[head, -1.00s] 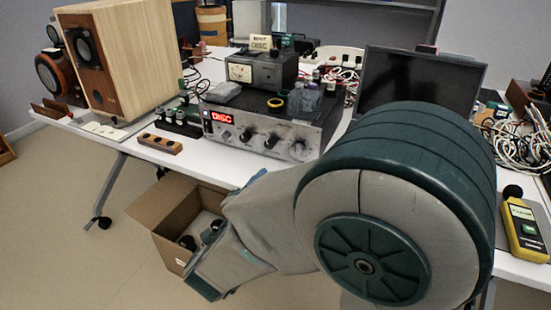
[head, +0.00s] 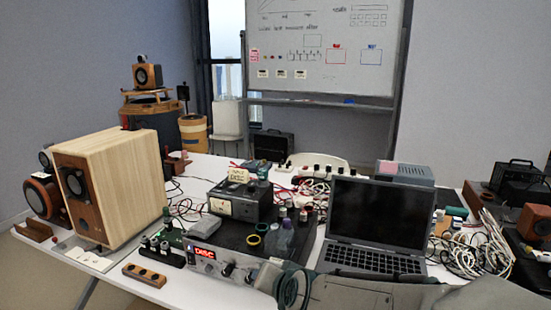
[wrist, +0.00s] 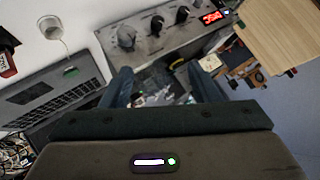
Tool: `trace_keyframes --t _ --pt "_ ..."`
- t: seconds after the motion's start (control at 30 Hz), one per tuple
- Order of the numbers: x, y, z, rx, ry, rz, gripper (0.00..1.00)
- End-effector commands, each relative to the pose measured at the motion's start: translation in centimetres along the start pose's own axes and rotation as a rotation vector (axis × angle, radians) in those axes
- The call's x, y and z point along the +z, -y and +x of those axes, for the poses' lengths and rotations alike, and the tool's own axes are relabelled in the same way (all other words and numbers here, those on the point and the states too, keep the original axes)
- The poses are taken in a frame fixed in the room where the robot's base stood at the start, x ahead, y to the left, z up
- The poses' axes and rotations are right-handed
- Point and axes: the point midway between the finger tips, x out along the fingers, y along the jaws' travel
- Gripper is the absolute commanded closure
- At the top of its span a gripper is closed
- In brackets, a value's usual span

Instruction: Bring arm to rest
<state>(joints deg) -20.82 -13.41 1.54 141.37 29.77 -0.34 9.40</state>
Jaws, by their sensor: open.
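In the wrist view, the two dark fingers of my gripper (wrist: 160,70) stand apart, with nothing seen held between them. Beyond them are the silver amplifier (wrist: 150,34), with its knobs and red display, and the open laptop (wrist: 45,98) on the left. In the head view, part of my grey and green arm (head: 375,290) crosses the bottom edge, in front of the laptop (head: 378,222) and beside the right end of the amplifier (head: 215,262). My gripper's fingers cannot be made out in the head view.
A big wooden speaker (head: 130,180) stands on the left of the white table (head: 105,283). A meter box (head: 240,203) and bottles (head: 285,238) sit on the equipment in the middle. Tangled cables (head: 480,250) lie at right. A whiteboard (head: 325,50) stands behind.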

Motion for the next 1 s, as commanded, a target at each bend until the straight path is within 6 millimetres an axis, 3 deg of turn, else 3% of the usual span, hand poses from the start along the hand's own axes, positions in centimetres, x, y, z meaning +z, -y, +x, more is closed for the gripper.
trace_keyframes --t 0.03,0.3,0.5,0.67,1.0 --pt "-1.2 -0.4 -2.4 0.028 0.043 -0.036 0.45" --pt "-1.6 -6.3 -12.0 0.24 0.334 -0.233 0.45" --pt "-1.1 -9.8 -17.7 0.381 0.493 -0.293 0.45" --pt "-0.8 -10.9 -19.4 0.425 0.543 -0.306 0.45" --pt "-0.7 -11.0 -19.4 0.426 0.547 -0.306 0.45"
